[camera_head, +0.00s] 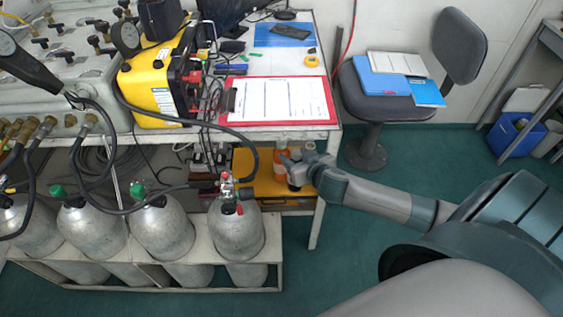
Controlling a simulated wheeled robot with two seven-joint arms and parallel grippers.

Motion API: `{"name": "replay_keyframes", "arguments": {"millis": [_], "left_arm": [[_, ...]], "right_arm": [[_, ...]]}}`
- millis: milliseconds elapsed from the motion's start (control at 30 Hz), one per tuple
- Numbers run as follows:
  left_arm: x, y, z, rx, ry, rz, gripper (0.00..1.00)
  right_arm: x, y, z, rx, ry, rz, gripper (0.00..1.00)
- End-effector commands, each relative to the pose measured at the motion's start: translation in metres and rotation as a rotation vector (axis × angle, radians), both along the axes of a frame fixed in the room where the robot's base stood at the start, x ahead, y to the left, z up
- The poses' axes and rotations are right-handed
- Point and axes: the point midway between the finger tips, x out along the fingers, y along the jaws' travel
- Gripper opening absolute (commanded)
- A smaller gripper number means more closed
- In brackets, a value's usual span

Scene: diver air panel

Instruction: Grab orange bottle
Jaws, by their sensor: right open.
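An orange bottle (281,160) stands on the shelf under the table, beside a yellow case. Only part of it shows, because my right gripper (289,166) is in front of it and at its right side. My right arm comes in from the right, and its gripper is open at the bottle. I cannot tell whether the fingers touch it. My left gripper is not in view.
The table (261,139) above carries a red clipboard (329,99) and a yellow machine (157,88). A table leg (317,222) stands close to my right gripper. Grey cylinders (236,233) stand in a rack at lower left. A chair (366,154) is behind my arm.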

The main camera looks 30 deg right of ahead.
Motion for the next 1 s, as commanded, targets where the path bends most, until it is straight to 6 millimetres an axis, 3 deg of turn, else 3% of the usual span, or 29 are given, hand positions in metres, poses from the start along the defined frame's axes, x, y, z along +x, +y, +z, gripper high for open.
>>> {"name": "replay_keyframes", "arguments": {"millis": [200, 400, 1000], "left_arm": [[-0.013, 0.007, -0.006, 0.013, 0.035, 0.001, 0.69], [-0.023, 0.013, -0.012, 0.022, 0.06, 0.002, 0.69], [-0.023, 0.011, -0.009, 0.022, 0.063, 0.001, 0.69]], "right_arm": [[0.031, -0.005, -0.015, -0.001, -0.001, -0.001, 0.5], [0.047, -0.007, -0.026, 0.001, 0.0, 0.0, 0.5], [0.056, -0.011, -0.029, 0.001, -0.001, 0.0, 0.5]]}}
